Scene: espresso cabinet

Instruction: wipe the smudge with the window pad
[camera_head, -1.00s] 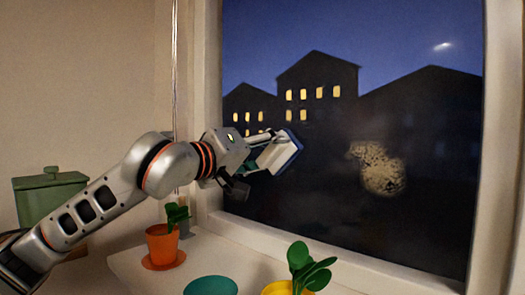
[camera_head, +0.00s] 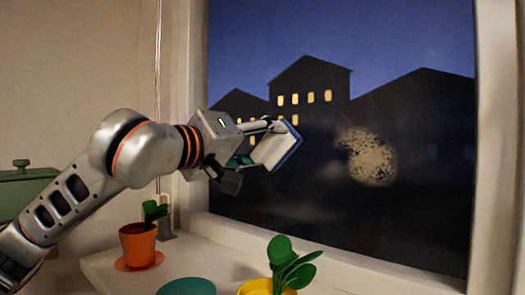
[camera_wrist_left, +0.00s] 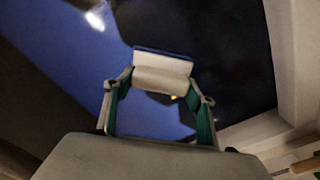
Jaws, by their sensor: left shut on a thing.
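The smudge (camera_head: 367,156) is a tan, speckled patch on the dark window pane, right of the middle in the head view. The window pad (camera_head: 277,147) is a white block with a blue face. My left gripper (camera_head: 253,143) is shut on it, and the blue side faces the window. In the left wrist view the pad (camera_wrist_left: 162,77) sits between the green fingertips of my left gripper (camera_wrist_left: 160,92). The pad is left of the smudge and apart from it. I cannot tell whether the pad touches the glass. My right gripper is not in view.
On the sill below stand an orange pot (camera_head: 138,244) with a plant, a teal round thing (camera_head: 187,287) and a yellow pot (camera_head: 267,288) with a plant. A green canister (camera_head: 22,187) is at the far left. The window frame (camera_head: 487,150) bounds the pane on the right.

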